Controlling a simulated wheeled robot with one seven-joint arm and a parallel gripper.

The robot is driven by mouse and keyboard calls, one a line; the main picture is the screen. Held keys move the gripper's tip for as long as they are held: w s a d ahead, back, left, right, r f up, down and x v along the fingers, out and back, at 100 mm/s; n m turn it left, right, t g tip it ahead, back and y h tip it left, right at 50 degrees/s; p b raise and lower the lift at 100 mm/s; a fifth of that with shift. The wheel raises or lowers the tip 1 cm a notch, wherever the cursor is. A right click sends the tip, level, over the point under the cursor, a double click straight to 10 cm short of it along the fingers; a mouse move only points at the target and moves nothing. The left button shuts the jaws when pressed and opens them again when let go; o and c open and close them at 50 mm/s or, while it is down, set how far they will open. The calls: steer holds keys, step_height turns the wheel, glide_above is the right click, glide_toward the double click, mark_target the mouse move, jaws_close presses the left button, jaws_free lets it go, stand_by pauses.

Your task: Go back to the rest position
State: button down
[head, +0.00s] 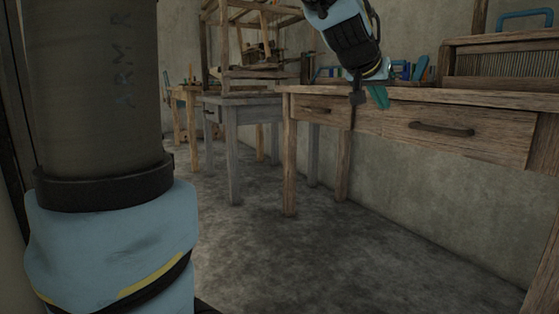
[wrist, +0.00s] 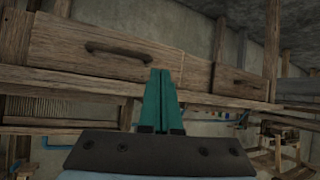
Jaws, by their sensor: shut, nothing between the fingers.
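My gripper (head: 379,97) has teal fingers and hangs at the front edge of the wooden table (head: 470,101) in the head view, pointing downward. The fingers are together with nothing between them. In the wrist view, which looks upside down, the shut fingers (wrist: 161,98) stand upright in the middle, in front of the table's drawer fronts. I cannot tell how far they are from the wood.
The table has drawers with dark handles (head: 441,129). On top stands a wooden frame with a reed (head: 500,64), and a blue handle (head: 526,17) shows behind it. A grey table (head: 240,106) stands further left. The floor (head: 300,262) in front is clear.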

steer(key=a+f+n+g+y+p, duration=0.2)
steer(key=a+f+y+p, duration=0.1)
steer(key=a+f, duration=0.65)
steer(key=s+a+f+n+g+y+p, duration=0.2)
steer(key=s+a+f+p, duration=0.3)
steer(key=a, duration=0.5)
steer(key=s+a+f+n+g+y+p, duration=0.2)
steer(key=s+a+f+g, duration=0.15)
steer(key=s+a, duration=0.55)
step_height(320, 180, up, 37)
steer(key=w+a+p, duration=0.1)
steer(key=p, duration=3.6)
steer(key=shift+f+t, duration=0.2)
steer(key=shift+t, duration=0.15)
steer(key=c, duration=1.6)
jaws_free()
